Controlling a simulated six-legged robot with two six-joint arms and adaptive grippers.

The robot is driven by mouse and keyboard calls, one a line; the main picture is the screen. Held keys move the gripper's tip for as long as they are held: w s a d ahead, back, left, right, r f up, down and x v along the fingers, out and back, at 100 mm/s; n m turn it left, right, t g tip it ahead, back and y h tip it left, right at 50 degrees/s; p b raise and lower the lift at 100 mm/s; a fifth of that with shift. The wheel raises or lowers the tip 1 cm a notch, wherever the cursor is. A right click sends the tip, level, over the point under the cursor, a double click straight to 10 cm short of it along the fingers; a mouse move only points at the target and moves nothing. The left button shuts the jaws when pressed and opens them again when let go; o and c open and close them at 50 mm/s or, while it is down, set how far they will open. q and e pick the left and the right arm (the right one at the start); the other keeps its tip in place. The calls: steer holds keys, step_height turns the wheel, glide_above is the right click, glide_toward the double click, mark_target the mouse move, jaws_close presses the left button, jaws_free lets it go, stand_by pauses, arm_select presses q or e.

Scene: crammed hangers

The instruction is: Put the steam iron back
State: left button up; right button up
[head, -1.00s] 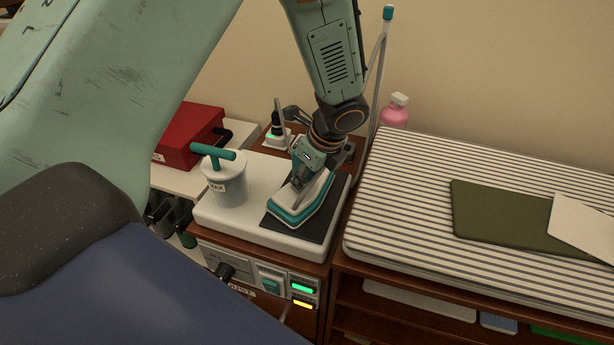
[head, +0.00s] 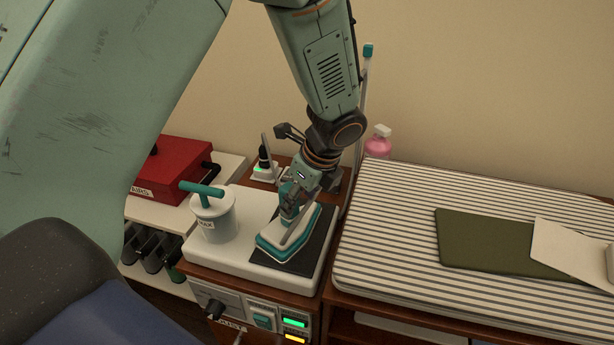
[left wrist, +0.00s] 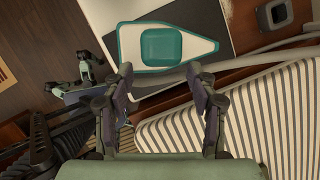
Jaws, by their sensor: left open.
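The steam iron (head: 288,238), white with a teal rim, lies flat on a dark pad (head: 318,242) on the white top of the ironing station (head: 262,272). In the left wrist view the iron (left wrist: 203,45) lies at the top, just past my fingertips, with a teal block on it. My left gripper (head: 291,214) is over the iron in the head view and hides part of it. In the left wrist view my left gripper (left wrist: 165,80) has its two fingers spread, with nothing between them. I cannot tell whether a finger touches the iron. My right gripper is not in view.
A white tank (head: 212,218) with a teal T-handle stands left of the iron. A red box (head: 178,170) is further left. A striped ironing board (head: 390,215) lies to the right, with an olive cloth (head: 490,243) on it. A pink bottle (head: 377,147) and a thin pole (head: 363,110) stand behind.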

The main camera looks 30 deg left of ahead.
arm_select(q)
steer(key=p+v, duration=0.1)
steer(key=v, duration=0.5)
steer(key=shift+r+p, duration=0.25)
steer(key=shift+p, duration=0.05)
steer(key=shift+a, duration=0.1)
steer(key=shift+s, duration=0.1)
